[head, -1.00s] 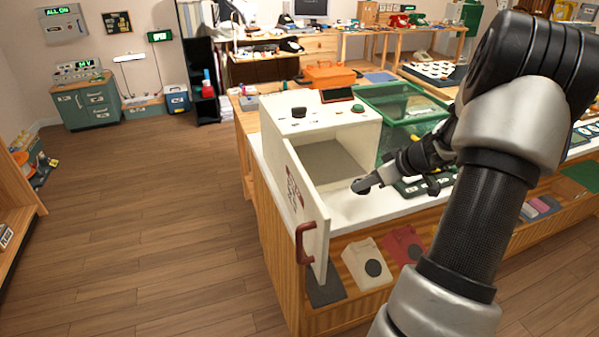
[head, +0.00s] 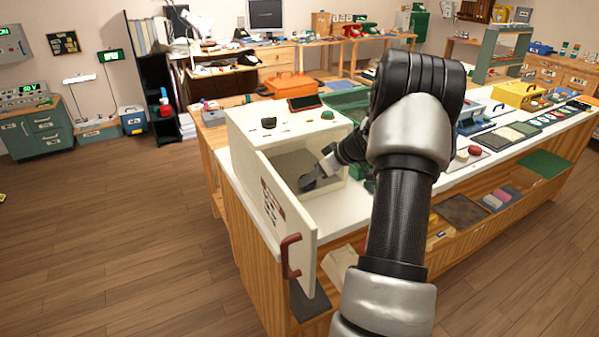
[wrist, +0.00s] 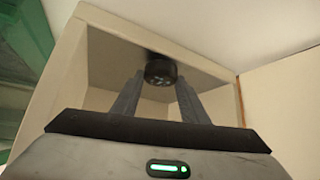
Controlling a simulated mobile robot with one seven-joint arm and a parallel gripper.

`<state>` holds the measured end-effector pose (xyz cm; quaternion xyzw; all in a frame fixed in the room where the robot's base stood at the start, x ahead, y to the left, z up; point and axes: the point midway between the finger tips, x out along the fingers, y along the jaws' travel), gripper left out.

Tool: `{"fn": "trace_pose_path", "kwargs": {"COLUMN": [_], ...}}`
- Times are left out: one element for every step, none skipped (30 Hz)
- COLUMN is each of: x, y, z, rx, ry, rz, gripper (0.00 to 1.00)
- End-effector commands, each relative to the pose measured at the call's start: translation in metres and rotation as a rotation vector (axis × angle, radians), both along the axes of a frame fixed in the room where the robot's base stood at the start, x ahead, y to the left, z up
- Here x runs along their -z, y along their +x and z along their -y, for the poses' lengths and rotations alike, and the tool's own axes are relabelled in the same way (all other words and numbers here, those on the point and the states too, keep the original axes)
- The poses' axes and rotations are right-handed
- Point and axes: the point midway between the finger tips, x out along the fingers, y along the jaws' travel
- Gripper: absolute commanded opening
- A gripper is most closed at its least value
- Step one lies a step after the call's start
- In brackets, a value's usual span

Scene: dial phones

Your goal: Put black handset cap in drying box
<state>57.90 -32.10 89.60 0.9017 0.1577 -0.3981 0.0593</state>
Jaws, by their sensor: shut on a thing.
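The drying box (head: 245,130) is a white box on the counter with its door (head: 283,215) swung open toward the front. The door has a red handle (head: 291,257). My gripper (head: 308,181) reaches into the box's open front from the right. In the wrist view my gripper (wrist: 160,78) is shut on the black handset cap (wrist: 160,70), a small round dark piece between the fingertips, with the box's walls around it. In the head view the cap is too small and dark to tell from the fingers. Whether it touches the box floor, I cannot tell.
A black knob (head: 268,123) and a green button (head: 327,115) sit on top of the box. A green bin (head: 348,102) stands behind my arm. An orange case (head: 291,86) is behind the box.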

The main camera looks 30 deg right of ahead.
Motion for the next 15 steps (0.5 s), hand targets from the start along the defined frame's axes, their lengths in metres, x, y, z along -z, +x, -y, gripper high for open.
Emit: {"fn": "trace_pose_path", "kwargs": {"x": [0.0,0.0,0.0,0.0,0.0,0.0,0.0,0.0,0.0,0.0,0.0,0.0,0.001,0.006,0.007], "y": [0.004,0.005,0.007,0.008,0.011,0.014,0.018,0.022,0.029,0.034,0.038,0.044,0.046,0.043,0.043], "z": [-0.001,-0.001,-0.002,-0.003,-0.004,-0.006,-0.007,-0.009,-0.011,-0.013,-0.015,-0.017,-0.018,-0.016,-0.016], "rx": [0.0,0.0,0.0,0.0,0.0,-0.001,-0.001,-0.002,-0.004,-0.003,-0.003,-0.004,-0.002,0.001,0.001], "ry": [-0.002,-0.002,-0.002,-0.001,-0.001,-0.001,-0.001,-0.001,-0.002,-0.001,-0.001,-0.002,-0.001,0.0,-0.001], "rz": [0.0,0.0,0.0,0.0,0.0,0.0,0.0,-0.001,0.001,0.0,0.0,0.001,-0.001,-0.003,-0.002], "gripper": [0.15,0.15,0.15,0.15,0.15,0.15,0.15,0.15,0.15,0.15,0.15,0.15,0.15,0.15,0.15]}}
